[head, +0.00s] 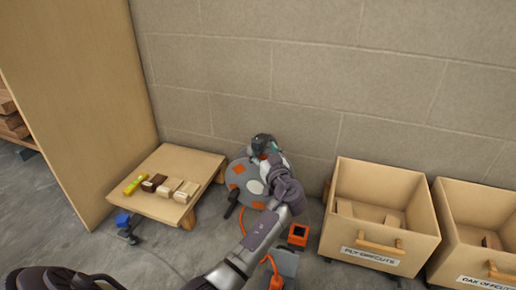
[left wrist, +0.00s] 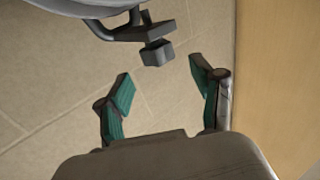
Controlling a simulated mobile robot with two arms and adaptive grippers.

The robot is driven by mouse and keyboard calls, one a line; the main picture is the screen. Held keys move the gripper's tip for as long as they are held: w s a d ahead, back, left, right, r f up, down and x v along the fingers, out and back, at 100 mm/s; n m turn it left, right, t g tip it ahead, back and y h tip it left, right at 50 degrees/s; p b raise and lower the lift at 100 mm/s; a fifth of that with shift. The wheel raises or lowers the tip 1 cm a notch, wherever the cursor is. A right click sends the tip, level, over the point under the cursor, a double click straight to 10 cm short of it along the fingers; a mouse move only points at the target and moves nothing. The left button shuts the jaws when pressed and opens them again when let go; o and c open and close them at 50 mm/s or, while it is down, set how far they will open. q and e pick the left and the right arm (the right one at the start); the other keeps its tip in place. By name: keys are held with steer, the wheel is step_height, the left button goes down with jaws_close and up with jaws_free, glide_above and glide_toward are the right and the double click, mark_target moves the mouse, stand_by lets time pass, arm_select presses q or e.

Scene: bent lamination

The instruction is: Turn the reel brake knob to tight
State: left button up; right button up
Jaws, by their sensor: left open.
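The grey cable reel (head: 236,179), with orange patches on its face, stands against the wall in the head view, partly covered by my left arm. In the left wrist view part of its rim (left wrist: 85,6) shows at the top. A small dark grey block-shaped knob (left wrist: 157,53) sits on a dark bracket beside it. My left gripper (head: 264,145) is at the reel's top. In the wrist view its green-padded fingers (left wrist: 160,78) are open and empty, with the knob just beyond the tips. I cannot make out the knob in the head view. My right gripper is out of view.
A low wooden table (head: 155,207) with several small blocks stands left of the reel, near a tall wooden panel (head: 80,80). Two labelled offcut bins (head: 378,222) stand at the right. An orange box (head: 298,235) and orange cable (head: 243,228) lie near my arm.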

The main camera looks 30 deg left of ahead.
mark_target(259, 145)
arm_select(q)
steer(key=b+x, duration=0.1)
steer(key=x, duration=0.3)
steer(key=shift+w+a+f+b, duration=0.15)
steer(key=shift+w+b, duration=0.05)
steer(key=shift+b, duration=0.2)
steer(key=shift+w+a, duration=0.35)
steer(key=shift+a, duration=0.1)
steer(key=c, duration=1.2)
